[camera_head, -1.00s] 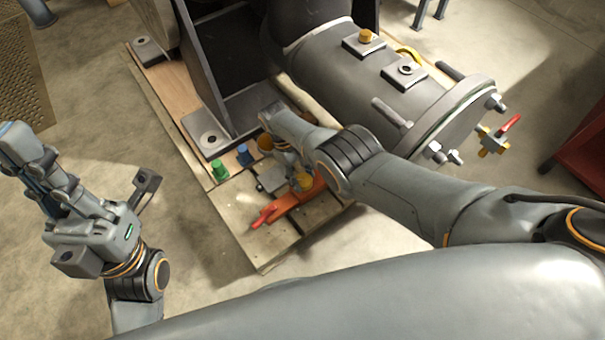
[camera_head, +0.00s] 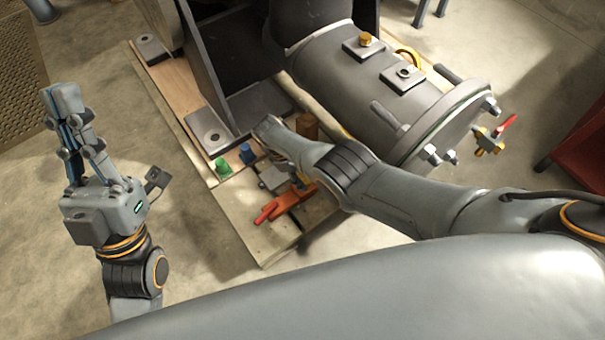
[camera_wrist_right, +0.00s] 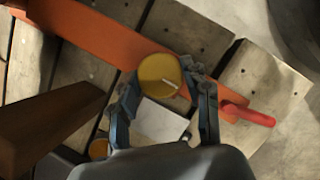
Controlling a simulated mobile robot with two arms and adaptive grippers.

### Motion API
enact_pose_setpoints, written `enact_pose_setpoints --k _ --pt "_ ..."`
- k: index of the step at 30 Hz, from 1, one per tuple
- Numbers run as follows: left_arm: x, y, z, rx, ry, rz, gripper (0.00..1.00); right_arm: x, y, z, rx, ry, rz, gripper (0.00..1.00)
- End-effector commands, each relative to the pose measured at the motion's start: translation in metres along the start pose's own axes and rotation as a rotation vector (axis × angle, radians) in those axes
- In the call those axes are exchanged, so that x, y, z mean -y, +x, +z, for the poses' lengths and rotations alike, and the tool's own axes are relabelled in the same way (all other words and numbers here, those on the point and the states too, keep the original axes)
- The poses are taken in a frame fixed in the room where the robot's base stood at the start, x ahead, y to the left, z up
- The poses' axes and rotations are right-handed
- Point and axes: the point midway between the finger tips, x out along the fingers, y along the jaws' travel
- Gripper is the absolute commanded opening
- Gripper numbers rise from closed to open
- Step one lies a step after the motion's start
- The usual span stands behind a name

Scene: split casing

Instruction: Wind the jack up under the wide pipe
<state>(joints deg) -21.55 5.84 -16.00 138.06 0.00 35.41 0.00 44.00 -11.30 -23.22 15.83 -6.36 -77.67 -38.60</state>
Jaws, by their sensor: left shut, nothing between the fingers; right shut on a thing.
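The wide grey pipe (camera_head: 350,75) lies across the upper middle of the head view, ending in a bolted flange. The orange jack (camera_head: 291,200) lies low on the wooden pallet in front of it, with a red handle (camera_wrist_right: 248,115) at one end. A round yellow knob (camera_wrist_right: 160,75) stands over the orange body in the right wrist view. My right gripper (camera_wrist_right: 162,88) is shut on this knob, one finger on each side. In the head view my arm hides its fingertips. My left gripper (camera_head: 62,98) is shut and empty, pointing up, away from the pallet.
A green peg (camera_head: 222,167) and a blue peg (camera_head: 246,152) stand near the pallet's left edge. A brown block (camera_head: 306,126) stands by the pipe. A valve with a red lever (camera_head: 492,137) sits beyond the flange.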

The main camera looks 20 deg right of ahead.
Motion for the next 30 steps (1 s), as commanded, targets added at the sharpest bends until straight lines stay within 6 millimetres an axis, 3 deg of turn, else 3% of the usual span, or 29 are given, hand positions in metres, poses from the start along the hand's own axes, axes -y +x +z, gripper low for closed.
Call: enact_pose_setpoints --k 10,11,14,30 --pt "0.0 0.0 0.001 0.002 0.001 0.0 0.0 0.002 0.002 0.0 0.002 -0.002 -0.004 0.16" --pt "0.0 0.0 0.001 0.002 0.001 0.0 0.0 0.002 0.002 0.0 0.001 -0.001 -0.004 0.54" --pt "0.0 0.0 0.0 0.002 0.001 0.0 0.0 0.002 0.002 0.0 0.001 -0.001 -0.003 0.71" --pt "0.0 0.0 0.001 0.002 -0.001 0.001 0.0 -0.001 -0.009 -0.001 -0.002 0.0 0.001 0.71"
